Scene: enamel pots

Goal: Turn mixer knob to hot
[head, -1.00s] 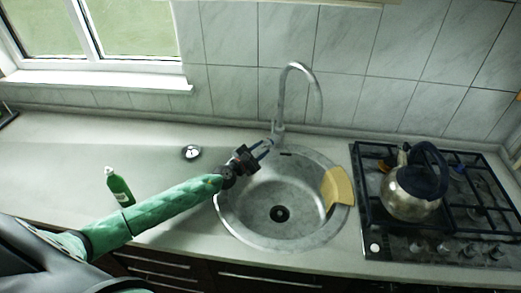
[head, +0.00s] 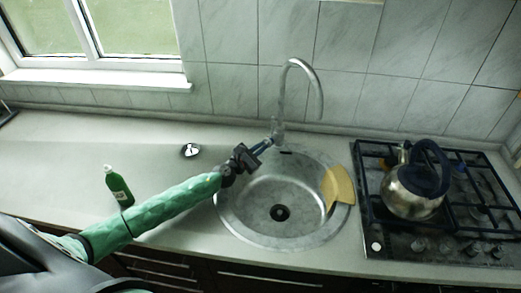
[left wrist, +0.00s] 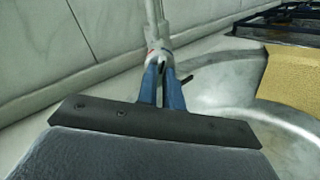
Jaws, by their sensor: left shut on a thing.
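The mixer faucet (head: 303,72) stands behind the round sink, with a tall curved spout. In the left wrist view its base (left wrist: 158,50) is straight ahead of my fingers. My left gripper (head: 270,143) is at the lower part of the faucet, with its blue fingers close together. In the left wrist view the gripper (left wrist: 162,72) has its fingertips at the faucet base, shut on the mixer knob, which is mostly hidden between and behind the fingers. Which way the knob points cannot be told. My right gripper is not in view.
The sink (head: 245,226) has a yellow board (head: 339,186) on its right rim. A kettle (head: 412,192) stands on the gas hob (head: 375,222) at right.

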